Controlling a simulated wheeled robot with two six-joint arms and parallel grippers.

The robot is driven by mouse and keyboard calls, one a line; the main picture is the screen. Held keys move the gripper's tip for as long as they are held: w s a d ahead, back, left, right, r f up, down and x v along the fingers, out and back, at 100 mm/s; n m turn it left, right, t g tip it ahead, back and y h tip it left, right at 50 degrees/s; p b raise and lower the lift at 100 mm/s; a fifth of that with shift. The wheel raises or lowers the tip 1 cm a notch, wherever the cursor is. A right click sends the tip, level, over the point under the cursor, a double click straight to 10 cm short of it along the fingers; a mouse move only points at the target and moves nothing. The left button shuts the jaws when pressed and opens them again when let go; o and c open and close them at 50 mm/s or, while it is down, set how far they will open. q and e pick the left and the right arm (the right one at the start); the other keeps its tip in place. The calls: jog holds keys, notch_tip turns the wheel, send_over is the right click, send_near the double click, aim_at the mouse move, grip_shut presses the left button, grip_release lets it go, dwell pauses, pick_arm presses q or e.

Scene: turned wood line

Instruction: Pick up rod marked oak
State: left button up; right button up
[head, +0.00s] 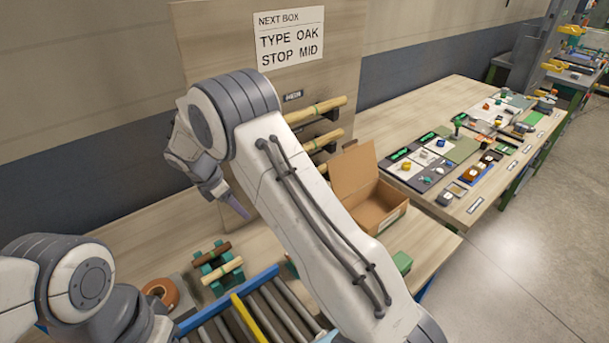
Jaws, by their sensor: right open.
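Pale wooden rods stick out from the upright board (215,45): an upper rod (322,108) and a lower rod (325,139), partly hidden by my right arm. A dark brown rod (212,253) and a pale rod (222,270) lie across green holders on the table. I cannot read a mark on any rod, so I cannot tell which is oak. My right gripper (237,206) points down to the right, open and empty, above the table and the green holders, left of the board rods. My left arm shows at lower left; its gripper is not in view.
A sign (288,38) reads "NEXT BOX, TYPE OAK, STOP MID". An open cardboard box (380,207) stands right of my right arm. A roller conveyor (270,312) with blue rails is in front, beside a brown tape roll (160,292). A second cluttered table stands behind right.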

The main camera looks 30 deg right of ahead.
jog(key=d+p, duration=0.1)
jog(key=d, duration=0.2)
jog(key=d+p, duration=0.1)
jog(key=d, duration=0.1)
jog(key=w+d+p, duration=0.1)
jog(key=d, duration=0.2)
jog(key=shift+d+f, duration=0.35)
jog(key=shift+w+f, duration=0.1)
jog(key=shift+f, duration=0.1)
grip_shut()
